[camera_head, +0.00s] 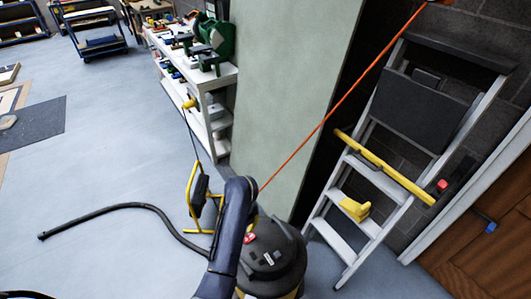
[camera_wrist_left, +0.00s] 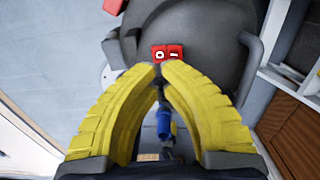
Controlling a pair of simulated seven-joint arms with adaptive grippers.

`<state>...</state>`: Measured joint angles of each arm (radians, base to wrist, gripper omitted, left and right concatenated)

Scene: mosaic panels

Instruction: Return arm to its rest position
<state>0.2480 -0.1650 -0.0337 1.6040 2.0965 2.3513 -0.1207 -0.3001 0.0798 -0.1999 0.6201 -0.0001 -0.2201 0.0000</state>
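My left arm rises from the bottom centre of the head view and bends down over a black vacuum cleaner (camera_head: 285,255). Its gripper (camera_head: 252,220) is mostly hidden behind the arm, with a bit of yellow finger showing. In the left wrist view, the two yellow fingers of the left gripper (camera_wrist_left: 158,68) meet or nearly meet at the tips, with nothing seen held. The tips appear right in front of red switches (camera_wrist_left: 167,53) on the vacuum's dark top. I cannot tell whether they touch. My right gripper is not in view.
A stepladder (camera_head: 385,185) leans at the right beside a wooden door (camera_head: 485,255). An orange cord (camera_head: 335,105) runs diagonally by a pale green panel (camera_head: 285,90). A black hose (camera_head: 120,207) lies on the floor. White shelves (camera_head: 190,75) stand behind. The left floor is largely clear.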

